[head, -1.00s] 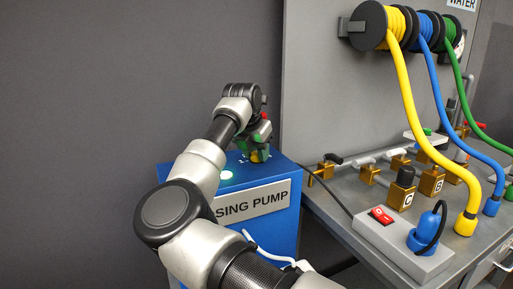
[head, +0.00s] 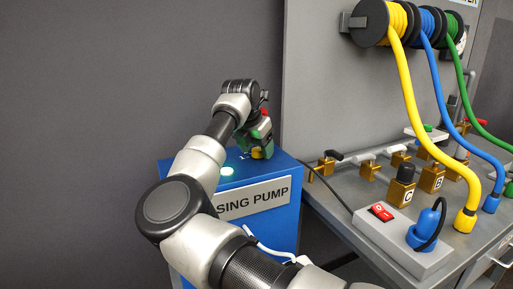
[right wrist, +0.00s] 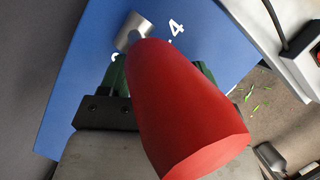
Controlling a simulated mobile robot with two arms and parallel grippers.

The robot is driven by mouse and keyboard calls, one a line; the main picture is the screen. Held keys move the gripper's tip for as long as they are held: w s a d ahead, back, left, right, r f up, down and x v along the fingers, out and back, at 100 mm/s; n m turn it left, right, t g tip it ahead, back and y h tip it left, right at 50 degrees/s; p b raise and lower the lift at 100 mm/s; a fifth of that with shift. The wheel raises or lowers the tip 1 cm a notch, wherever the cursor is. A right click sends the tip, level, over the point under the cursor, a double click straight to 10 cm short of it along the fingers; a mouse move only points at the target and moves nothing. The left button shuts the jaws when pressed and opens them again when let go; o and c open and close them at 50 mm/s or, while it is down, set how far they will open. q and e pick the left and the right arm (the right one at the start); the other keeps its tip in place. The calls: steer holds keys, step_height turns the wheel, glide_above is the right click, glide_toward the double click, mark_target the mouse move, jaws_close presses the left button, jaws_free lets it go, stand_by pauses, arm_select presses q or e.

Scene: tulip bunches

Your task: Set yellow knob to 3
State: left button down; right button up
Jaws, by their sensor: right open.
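My right gripper (head: 258,147), with green fingers, is open and down at the knob. I cannot tell whether the fingers touch it. White numerals, including a 4 (right wrist: 177,28), show on the blue top. The other numeral is partly covered, and the knob's setting cannot be read. My left gripper is out of view.
To the right, a grey bench carries brass valves (head: 402,190), a power strip (head: 385,228) with a red switch, and a blue plug (head: 424,230). Yellow (head: 420,120), blue and green hoses hang from reels. A cable runs between bench and pump.

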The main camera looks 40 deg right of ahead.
steer(key=shift+r, duration=0.1)
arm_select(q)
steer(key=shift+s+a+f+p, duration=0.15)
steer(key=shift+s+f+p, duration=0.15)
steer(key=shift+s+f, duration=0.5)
arm_select(e)
steer(key=w+v, duration=0.1)
steer(key=v, duration=0.9)
steer(key=shift+s+r, duration=0.3)
steer(key=shift+s, duration=0.15)
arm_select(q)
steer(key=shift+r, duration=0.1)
arm_select(e)
steer(key=shift+a, duration=0.15)
